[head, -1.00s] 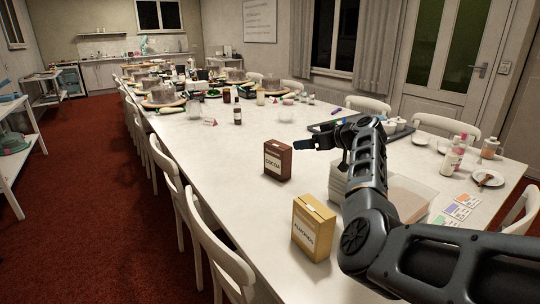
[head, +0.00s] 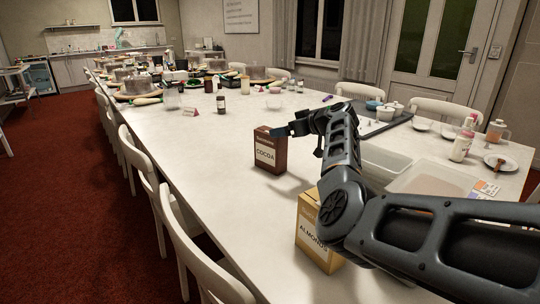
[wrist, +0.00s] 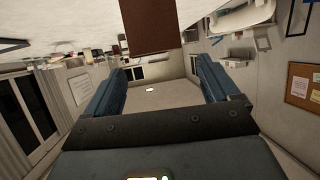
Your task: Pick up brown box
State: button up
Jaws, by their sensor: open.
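The brown box (head: 268,150), labelled "COCOA", stands upright on the white table. It also shows in the wrist view (wrist: 150,28) at the top centre, beyond the fingertips and cut off by the frame edge. My gripper (head: 284,132) is at the box's upper right side in the head view, and whether it touches the box is hard to tell there. In the wrist view the two blue fingers of my gripper (wrist: 160,85) are wide apart with nothing between them.
A yellow "ALMONDS" box (head: 312,235) stands nearer, partly behind my arm. A clear container (head: 385,158) and a dark tray (head: 385,128) lie to the right. White chairs (head: 160,205) line the left side. The table left of the brown box is clear.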

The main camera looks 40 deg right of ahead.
aim_at(271, 150)
jog(key=b+x, duration=0.3)
jog(key=shift+w+f, duration=0.1)
jog(key=shift+f, duration=0.35)
jog(key=shift+r+b+x, duration=0.2)
jog(key=shift+b+x, duration=0.7)
jog(key=shift+x, duration=0.05)
jog(key=shift+w, duration=0.1)
grip_shut()
